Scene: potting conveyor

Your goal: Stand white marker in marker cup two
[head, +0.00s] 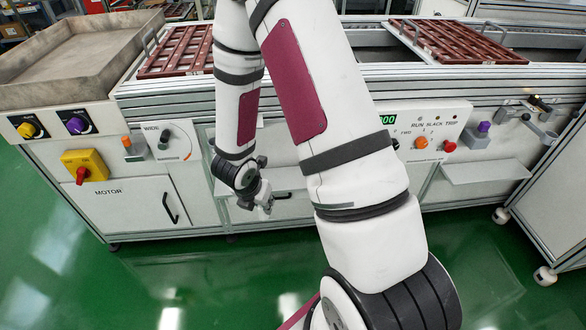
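I cannot make out a white marker in the head view. My gripper (265,206) hangs low in front of the cabinet, left of the picture's middle and far from those fittings. It points downward and is small in view; whether its fingers are open or hold anything is unclear. My upper arm hides part of the conveyor front.
The conveyor cabinet carries a control panel (440,128), a purple-topped item (481,135), a yellow switch box (84,165) and a low white shelf (487,171). Brown slatted trays (462,42) lie on top, with a grey bin (75,65) at left. The green floor (180,280) in front is clear.

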